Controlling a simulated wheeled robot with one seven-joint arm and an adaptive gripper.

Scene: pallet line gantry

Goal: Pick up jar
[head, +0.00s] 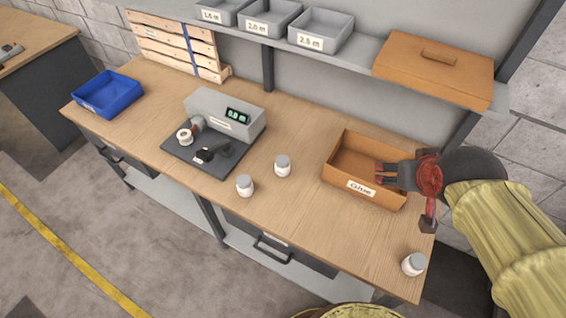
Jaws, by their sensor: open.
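Several small white jars with grey lids stand in the head view. One jar (245,186) is near the front edge in the middle of the bench, and another jar (283,166) is just behind and right of it. A third jar (413,264) stands at the bench's right front corner. A further small white jar-like item (185,137) is at the grey device. My gripper (381,174) is open and points left, over or in the right part of the cardboard box (340,183). It is apart from the jars, and nothing shows between its fingers.
The labelled cardboard box stands open at the bench's right. A grey device (235,113) with a display and dark base sits left of centre, and a blue bin (107,93) at far left. A shelf (365,50) with grey trays and a brown lidded box overhangs the back.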

